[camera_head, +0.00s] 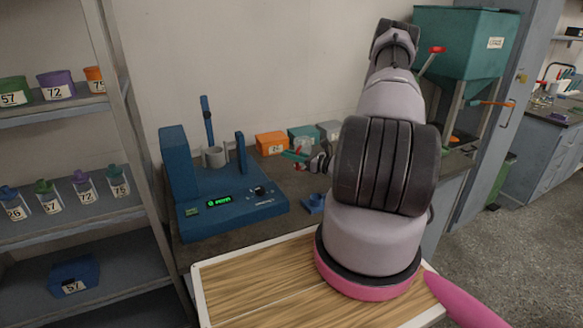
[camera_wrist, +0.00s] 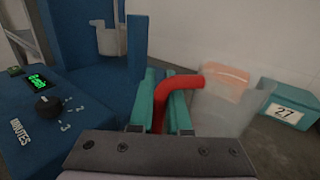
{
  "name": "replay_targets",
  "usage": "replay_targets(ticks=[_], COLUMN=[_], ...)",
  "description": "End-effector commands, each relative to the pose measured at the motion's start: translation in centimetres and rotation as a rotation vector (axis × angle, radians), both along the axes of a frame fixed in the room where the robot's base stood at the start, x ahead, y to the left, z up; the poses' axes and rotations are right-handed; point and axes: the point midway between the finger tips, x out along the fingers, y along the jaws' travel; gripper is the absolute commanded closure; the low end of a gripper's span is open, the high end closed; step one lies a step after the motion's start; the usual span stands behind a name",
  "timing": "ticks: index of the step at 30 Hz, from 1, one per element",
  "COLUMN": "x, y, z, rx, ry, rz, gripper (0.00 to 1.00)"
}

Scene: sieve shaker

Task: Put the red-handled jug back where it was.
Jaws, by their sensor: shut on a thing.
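The red-handled jug (camera_wrist: 222,110) is a clear, see-through vessel with a bent red handle (camera_wrist: 181,86). In the wrist view the teal fingers of my gripper (camera_wrist: 165,103) are shut on this handle, with the jug body to their right. In the head view my gripper (camera_head: 298,157) is just right of the blue sieve shaker, and the jug (camera_head: 303,144) shows faintly behind it. I cannot tell whether the jug touches the bench or whether anything is in it.
The blue shaker (camera_head: 228,207) holds a grey cup (camera_head: 213,157) and has a lit green display. Orange (camera_head: 271,143), teal (camera_head: 302,136) and grey (camera_head: 329,130) bins stand along the wall. A small blue item (camera_head: 313,203) lies on the bench. A wood-topped surface (camera_head: 255,284) is in front.

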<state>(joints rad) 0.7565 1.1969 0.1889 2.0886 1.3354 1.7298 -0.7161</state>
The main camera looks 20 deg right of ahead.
Motion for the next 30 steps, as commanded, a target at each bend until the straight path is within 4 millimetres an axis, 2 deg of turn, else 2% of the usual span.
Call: replay_targets(ticks=[4,11,23,24,25,26,30], x=[0.0,0.0,0.0,0.0,0.0,0.0,0.0], y=[0.0,0.0,0.0,0.0,0.0,0.0,0.0], z=[-1.0,-4.2,-4.7,-4.6,-4.6,-4.6,-4.6], rx=[0.0,0.001,-0.001,-0.001,-0.001,-0.001,-0.002], ry=[-0.001,-0.001,-0.002,-0.002,-0.002,-0.002,-0.001], rz=[0.0,0.0,0.0,0.0,0.0,0.0,0.0], gripper=[1.0,1.0,1.0,0.7,0.58,0.55,0.55])
